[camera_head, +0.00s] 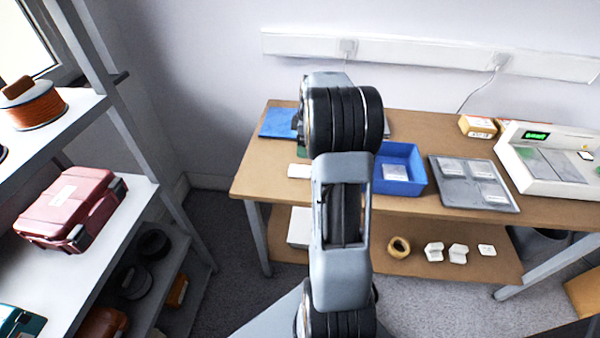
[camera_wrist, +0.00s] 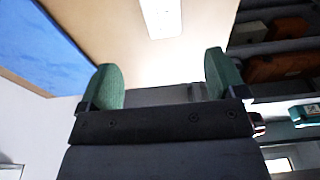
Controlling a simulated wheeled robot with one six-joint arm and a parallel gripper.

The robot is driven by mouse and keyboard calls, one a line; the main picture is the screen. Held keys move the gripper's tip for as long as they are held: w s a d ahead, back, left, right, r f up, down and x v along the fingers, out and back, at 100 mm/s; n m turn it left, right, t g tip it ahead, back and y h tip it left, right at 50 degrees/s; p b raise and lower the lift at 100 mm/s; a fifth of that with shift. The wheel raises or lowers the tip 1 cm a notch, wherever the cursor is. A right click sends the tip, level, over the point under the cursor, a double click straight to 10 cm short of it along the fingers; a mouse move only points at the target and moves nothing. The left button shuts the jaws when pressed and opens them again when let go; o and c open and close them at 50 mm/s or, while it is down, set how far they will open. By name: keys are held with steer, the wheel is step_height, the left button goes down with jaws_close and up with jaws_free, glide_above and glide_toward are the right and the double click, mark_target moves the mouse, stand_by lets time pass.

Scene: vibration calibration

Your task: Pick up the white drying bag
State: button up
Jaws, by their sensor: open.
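A small white flat block-like thing (camera_head: 299,170) lies near the front left edge of the table, just left of my arm. It may be the white drying bag, but I cannot tell for sure. In the wrist view a white oblong thing (camera_wrist: 160,17) lies on the tabletop beyond my fingertips, roughly between them and apart from them. My gripper (camera_wrist: 160,78) is open and empty, with its two green-padded fingers wide apart. In the head view my arm hides most of the gripper.
The table (camera_head: 268,180) holds a blue mat (camera_head: 277,122), a blue bin (camera_head: 413,161), a grey tray (camera_head: 448,198) with silvery packets, and a white device (camera_head: 530,173). White pieces (camera_head: 458,253) and a yellow ring (camera_head: 399,247) sit on the lower shelf. A storage rack (camera_head: 130,135) stands left.

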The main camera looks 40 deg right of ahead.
mark_target(300, 169)
steer(key=f, duration=0.7)
steer(key=a+f, duration=0.1)
steer(key=f, duration=0.3)
steer(key=shift+w+a+f, duration=0.1)
steer(key=shift+w+f, duration=0.1)
steer(key=shift+w, duration=0.15)
steer(key=c, duration=1)
